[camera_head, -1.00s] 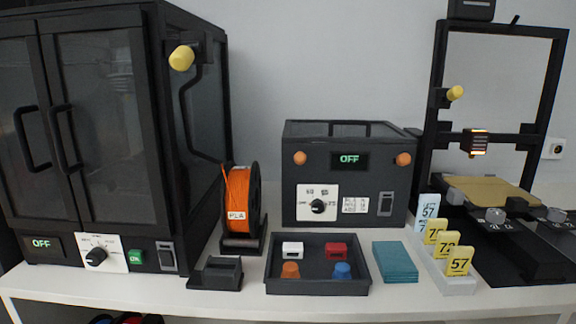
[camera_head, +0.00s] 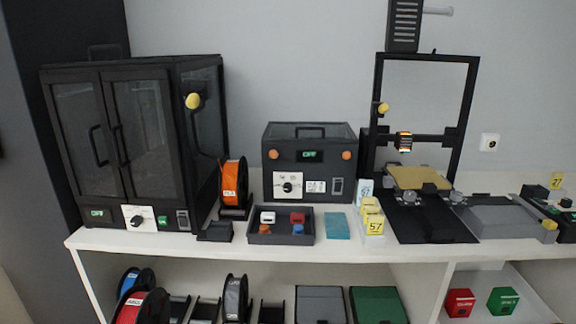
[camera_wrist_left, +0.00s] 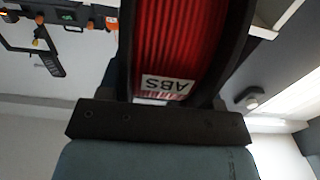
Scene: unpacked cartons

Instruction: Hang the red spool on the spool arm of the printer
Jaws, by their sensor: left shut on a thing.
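In the left wrist view a red spool (camera_wrist_left: 175,40) with black flanges and a white ABS label fills the upper middle. My left gripper (camera_wrist_left: 175,96) is shut on it; the fingertips are largely hidden. Neither of my grippers shows in the head view. The printer (camera_head: 378,150) is an open black frame with a tan bed (camera_head: 418,178) at the right of the worktop. A pale, empty spool arm (camera_head: 438,11) sticks out to the right from a dark slotted box above the frame.
A black cabinet (camera_head: 130,150), an orange spool (camera_head: 235,185) on a stand, and a dark box (camera_head: 310,165) with an OFF display stand left of the printer. A red-and-black spool (camera_head: 128,313) and a blue-sided spool (camera_head: 127,283) show low left. Yellow number tags (camera_head: 373,224) stand before the printer.

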